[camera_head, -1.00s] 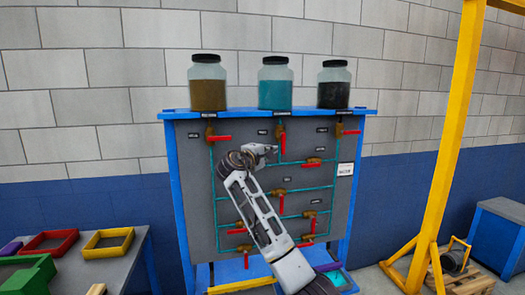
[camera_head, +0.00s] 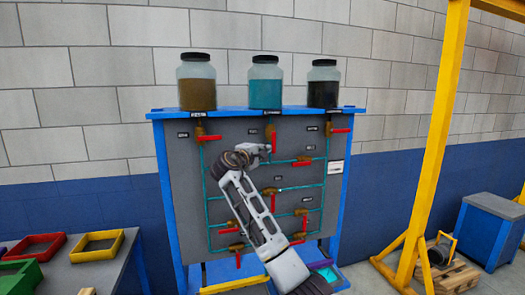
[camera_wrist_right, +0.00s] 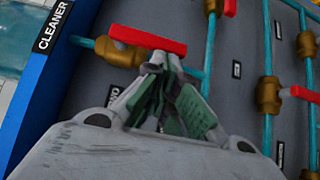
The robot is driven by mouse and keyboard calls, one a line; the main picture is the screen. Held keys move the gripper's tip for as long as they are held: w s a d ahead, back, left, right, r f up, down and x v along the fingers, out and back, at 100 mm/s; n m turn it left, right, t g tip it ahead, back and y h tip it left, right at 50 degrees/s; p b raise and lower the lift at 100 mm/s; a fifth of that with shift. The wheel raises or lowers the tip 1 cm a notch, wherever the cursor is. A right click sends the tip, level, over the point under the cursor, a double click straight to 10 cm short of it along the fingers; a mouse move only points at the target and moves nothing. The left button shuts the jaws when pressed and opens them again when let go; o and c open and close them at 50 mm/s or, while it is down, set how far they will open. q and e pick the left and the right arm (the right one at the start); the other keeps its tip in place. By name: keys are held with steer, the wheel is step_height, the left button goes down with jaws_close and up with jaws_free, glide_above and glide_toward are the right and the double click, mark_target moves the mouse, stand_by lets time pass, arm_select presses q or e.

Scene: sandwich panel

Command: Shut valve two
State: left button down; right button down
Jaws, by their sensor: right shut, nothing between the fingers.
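The valve under the middle teal jar has a brass body (camera_head: 270,128) and a red handle (camera_head: 274,141) pointing down along its vertical pipe. In the right wrist view its red handle (camera_wrist_right: 147,39) lies roughly along the pipe, near the "CLEANER" label; a label partly hidden by my gripper seems to end in "WO". My right gripper (camera_head: 266,149) is shut and empty, with its fingertips at the left side of this handle. In the right wrist view the fingertips (camera_wrist_right: 168,68) are close beside the handle; I cannot tell whether they touch. My left gripper is out of view.
Similar valves sit left (camera_head: 207,138) and right (camera_head: 340,130) on the top row, their handles sideways. Several more valves lie lower on the grey panel (camera_head: 185,190). Three jars stand on its blue top. A yellow frame (camera_head: 440,130) stands at right, a table with trays at left.

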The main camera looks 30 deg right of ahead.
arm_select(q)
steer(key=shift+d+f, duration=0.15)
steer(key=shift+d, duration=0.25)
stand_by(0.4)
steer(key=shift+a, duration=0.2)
